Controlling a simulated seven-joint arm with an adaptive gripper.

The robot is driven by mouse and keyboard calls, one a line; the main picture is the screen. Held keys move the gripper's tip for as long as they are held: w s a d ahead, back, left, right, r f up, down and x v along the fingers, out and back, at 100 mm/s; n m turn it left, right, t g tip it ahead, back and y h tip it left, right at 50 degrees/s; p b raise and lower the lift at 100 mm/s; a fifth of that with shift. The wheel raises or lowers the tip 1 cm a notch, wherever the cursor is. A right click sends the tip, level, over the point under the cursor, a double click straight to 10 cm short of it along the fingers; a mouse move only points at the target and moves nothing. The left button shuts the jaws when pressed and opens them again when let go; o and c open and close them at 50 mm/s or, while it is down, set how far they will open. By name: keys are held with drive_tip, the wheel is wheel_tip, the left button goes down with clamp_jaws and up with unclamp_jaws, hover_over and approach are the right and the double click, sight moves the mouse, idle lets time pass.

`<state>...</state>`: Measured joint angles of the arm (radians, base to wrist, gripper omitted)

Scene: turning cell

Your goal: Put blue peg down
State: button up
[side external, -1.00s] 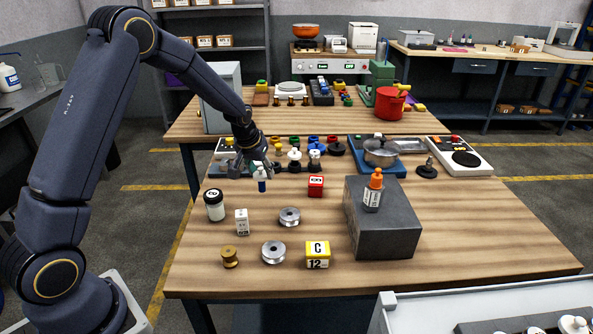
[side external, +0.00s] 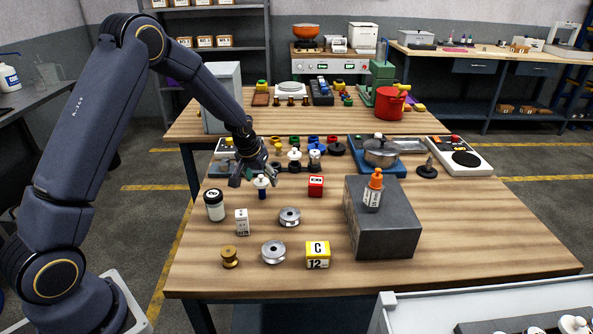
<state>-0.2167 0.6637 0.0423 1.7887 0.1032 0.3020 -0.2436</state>
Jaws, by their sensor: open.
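The blue peg (side external: 262,193) has a white rounded top and a dark blue lower part. It stands upright on the wooden table (side external: 330,270), left of the middle, or very close to its surface. My gripper (side external: 254,177) is open just above and around the upper part of the peg, with its fingers spread. Whether a finger still touches the peg, I cannot tell.
A red block (side external: 316,186) is right of the peg. A rack of coloured knobs is behind. A grey block (side external: 384,222) stands right.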

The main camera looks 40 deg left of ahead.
drive_tip(key=s+d+r+m, duration=0.1)
drive_tip(key=s+d+r, duration=0.25)
drive_tip(key=r, duration=0.45)
drive_tip(key=s+d+r, duration=0.2)
drive_tip(key=s+r, duration=0.3)
drive_tip(key=r, duration=0.4)
drive_tip(key=s+d+r+m+h, duration=0.1)
drive_tip(key=s+d, duration=0.3)
drive_tip(key=s, duration=0.6)
drive_tip(key=s+d+r+m+t, duration=0.1)
drive_tip(key=s+d+r+m, duration=0.1)
drive_tip(key=s, duration=0.9)
drive_tip(key=shift+d+r+m+h, duration=0.35)
drive_tip(key=shift+d+r, duration=0.3)
drive_tip(key=shift+d, duration=0.5)
